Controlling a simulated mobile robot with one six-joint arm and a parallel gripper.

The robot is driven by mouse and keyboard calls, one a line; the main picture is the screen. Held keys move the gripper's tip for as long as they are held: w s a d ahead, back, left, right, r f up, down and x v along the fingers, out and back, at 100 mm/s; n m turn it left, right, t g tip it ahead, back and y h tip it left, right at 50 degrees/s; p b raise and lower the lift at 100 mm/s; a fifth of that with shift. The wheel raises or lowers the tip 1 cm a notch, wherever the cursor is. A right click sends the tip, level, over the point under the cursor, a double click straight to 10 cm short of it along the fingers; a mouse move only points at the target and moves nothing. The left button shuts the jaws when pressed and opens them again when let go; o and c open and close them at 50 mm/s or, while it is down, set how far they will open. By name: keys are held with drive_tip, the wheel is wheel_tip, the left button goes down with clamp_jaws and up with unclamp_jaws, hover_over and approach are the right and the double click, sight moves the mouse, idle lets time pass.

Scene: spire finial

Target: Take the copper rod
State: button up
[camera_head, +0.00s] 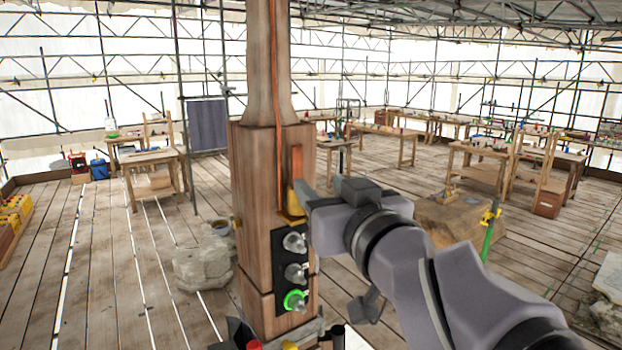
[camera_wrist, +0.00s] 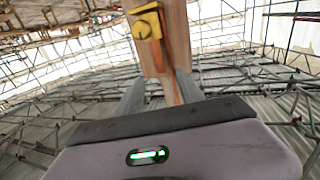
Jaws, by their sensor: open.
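The copper rod (camera_head: 297,164) is a short, flat orange-brown bar standing upright against the wooden post (camera_head: 258,190). Its lower end is at a yellow bracket (camera_head: 294,203). In the wrist view the rod (camera_wrist: 170,78) runs from near the yellow bracket (camera_wrist: 148,24) down between my two fingers. My gripper (camera_wrist: 160,88) is open, with one grey finger on each side of the rod in the picture. I cannot tell whether either finger touches it. In the head view my gripper (camera_head: 306,196) is at the post's right side, beside the bracket, its fingertips partly hidden.
A black panel with lamps (camera_head: 294,270), the lowest lit green, is on the post below the bracket. A thin copper strip (camera_head: 274,60) runs down the post above. Stone blocks (camera_head: 202,265) and a crate-like block (camera_head: 450,225) stand on the plank floor. Workbenches line the back.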

approach(299, 168)
drive_tip(key=w, duration=0.4)
drive_tip(key=x, duration=0.2)
drive_tip(key=a+p+x, duration=0.1)
drive_tip(key=x, duration=0.2)
drive_tip(key=shift+a, duration=0.15)
drive_tip(key=shift+s+r, duration=0.1)
drive_tip(key=shift+s, duration=0.15)
drive_tip(key=shift+c, duration=0.5)
drive_tip(key=shift+s+r, duration=0.1)
drive_tip(key=shift+s, duration=0.15)
drive_tip(key=c, duration=0.7)
drive_tip(key=shift+w, duration=0.15)
clamp_jaws()
drive_tip(key=shift+f, duration=0.25)
